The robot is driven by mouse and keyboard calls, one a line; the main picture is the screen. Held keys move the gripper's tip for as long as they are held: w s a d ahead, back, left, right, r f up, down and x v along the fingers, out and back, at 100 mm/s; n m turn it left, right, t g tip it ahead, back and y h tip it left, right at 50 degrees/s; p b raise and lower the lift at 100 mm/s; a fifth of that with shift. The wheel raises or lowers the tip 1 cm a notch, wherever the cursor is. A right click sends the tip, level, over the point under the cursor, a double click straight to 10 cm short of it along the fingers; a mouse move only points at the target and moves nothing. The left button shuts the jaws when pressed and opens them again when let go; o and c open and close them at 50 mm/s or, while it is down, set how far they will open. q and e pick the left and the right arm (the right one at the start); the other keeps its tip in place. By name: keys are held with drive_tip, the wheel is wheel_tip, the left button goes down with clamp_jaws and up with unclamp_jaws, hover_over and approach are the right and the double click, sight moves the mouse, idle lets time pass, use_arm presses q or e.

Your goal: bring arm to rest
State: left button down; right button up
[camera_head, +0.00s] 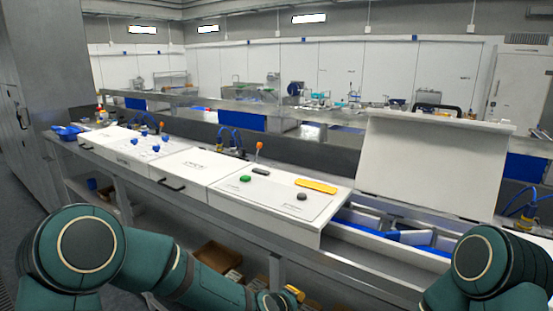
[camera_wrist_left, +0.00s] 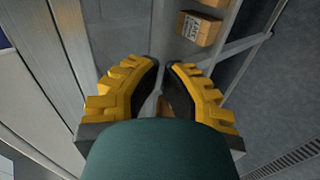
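My left gripper (camera_head: 291,297) shows only in part at the bottom edge of the head view, low in front of the bench. In the left wrist view its two yellow and black fingers (camera_wrist_left: 162,68) stand apart with a gap between them. Nothing is held in the gap; the floor area and part of a box show through it. My left arm (camera_head: 150,262) is bent low, below the bench top. My right arm (camera_head: 485,265) shows at the bottom right, and its gripper is out of view.
A long bench (camera_head: 232,208) with white panels runs across in front. On it are a green disc (camera_head: 246,178), a dark disc (camera_head: 302,196) and a yellow strip (camera_head: 316,186). A raised white lid (camera_head: 432,160) stands at right. Cardboard boxes (camera_head: 217,256) sit beneath.

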use_arm(q)
drive_tip(key=s+a+f+m+g+y+b, duration=0.1)
drive_tip(key=s+a+f+m+g, duration=0.25)
drive_tip(key=s+a+f, duration=0.65)
drive_tip(key=s+a+f+m+g+y, duration=0.1)
drive_tip(key=s+a+f+m+g, duration=0.3)
drive_tip(key=s+f, duration=0.6)
use_arm(e)
wheel_tip(320, 180, down, 12)
drive_tip(key=b, duration=1)
drive_tip(key=shift+s+a+f+b, duration=0.15)
drive_tip(key=shift+s+a+b, duration=0.15)
drive_tip(key=shift+s, duration=0.15)
drive_tip(key=shift+c, duration=0.6)
use_arm(q)
wheel_tip(320, 180, down, 9)
drive_tip(key=s+m, duration=0.1)
drive_tip(key=s, duration=0.1)
drive_tip(key=shift+a+f+t, duration=0.2)
drive_tip(key=shift+a+t, duration=0.15)
drive_tip(key=shift+a, duration=0.1)
use_arm(e)
drive_tip(key=shift+w+a, duration=0.1)
drive_tip(key=shift+a, duration=0.05)
